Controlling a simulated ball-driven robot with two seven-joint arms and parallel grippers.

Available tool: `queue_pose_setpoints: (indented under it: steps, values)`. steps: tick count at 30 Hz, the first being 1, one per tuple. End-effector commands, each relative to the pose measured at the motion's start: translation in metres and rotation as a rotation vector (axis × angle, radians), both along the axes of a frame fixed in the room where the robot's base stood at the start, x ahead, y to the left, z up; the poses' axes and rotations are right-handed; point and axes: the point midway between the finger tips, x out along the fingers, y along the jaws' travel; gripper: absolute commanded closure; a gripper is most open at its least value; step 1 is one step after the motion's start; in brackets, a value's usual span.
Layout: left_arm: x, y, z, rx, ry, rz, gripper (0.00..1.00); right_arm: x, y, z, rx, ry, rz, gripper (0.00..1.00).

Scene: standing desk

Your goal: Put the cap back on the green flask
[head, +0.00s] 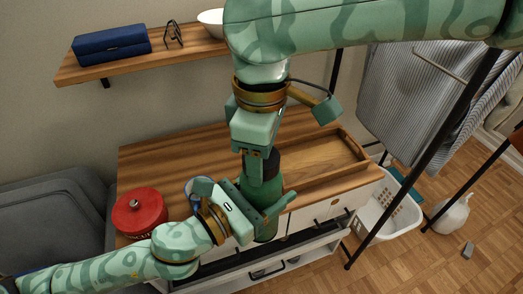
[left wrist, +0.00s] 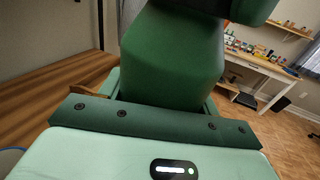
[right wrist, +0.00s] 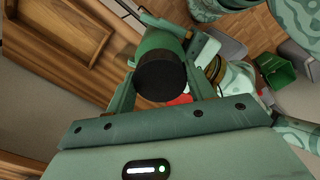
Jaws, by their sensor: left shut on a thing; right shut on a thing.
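The green flask (head: 262,190) stands upright at the desk's front edge, in the middle of the head view. It fills the left wrist view (left wrist: 172,60). My left gripper (head: 267,207) is shut around the flask's body from the left. The black cap (head: 270,162) is at the top of the flask, in line with it. My right gripper (head: 258,150) points down from above and is shut on the cap. In the right wrist view the cap (right wrist: 160,76) sits between the fingers, with the green flask body behind it. I cannot tell whether the cap is fully seated.
A red canister (head: 139,212) stands on the desk at the left. A blue-rimmed cup (head: 197,187) is partly hidden behind my left gripper. A wooden tray (head: 352,146) lies at the back right. A shelf (head: 190,45) hangs above. The desk's left back is clear.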

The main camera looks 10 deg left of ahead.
Motion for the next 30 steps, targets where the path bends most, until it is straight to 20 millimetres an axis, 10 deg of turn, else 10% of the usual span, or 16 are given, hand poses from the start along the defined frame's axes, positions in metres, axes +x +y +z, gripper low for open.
queue_pose_setpoints:
  steps: [7,11,12,15,30]
  values:
    - [-0.002,-0.002,0.002,-0.001,-0.006,-0.005,1.00,0.001,0.000,0.001,0.002,-0.006,-0.665,0.74]
    - [-0.002,-0.002,0.002,-0.001,-0.006,-0.006,1.00,0.001,0.001,0.001,0.004,-0.004,-0.665,0.74]
    - [-0.002,-0.002,0.002,-0.001,-0.006,-0.006,1.00,0.002,0.001,0.001,0.004,-0.004,-0.665,0.44]
    - [-0.002,-0.002,0.002,-0.002,-0.005,-0.005,1.00,0.001,0.001,0.001,0.003,-0.004,-0.663,0.21]
    - [-0.001,-0.001,0.002,-0.002,-0.005,-0.003,1.00,0.001,0.001,0.027,0.005,-0.004,-0.662,0.21]
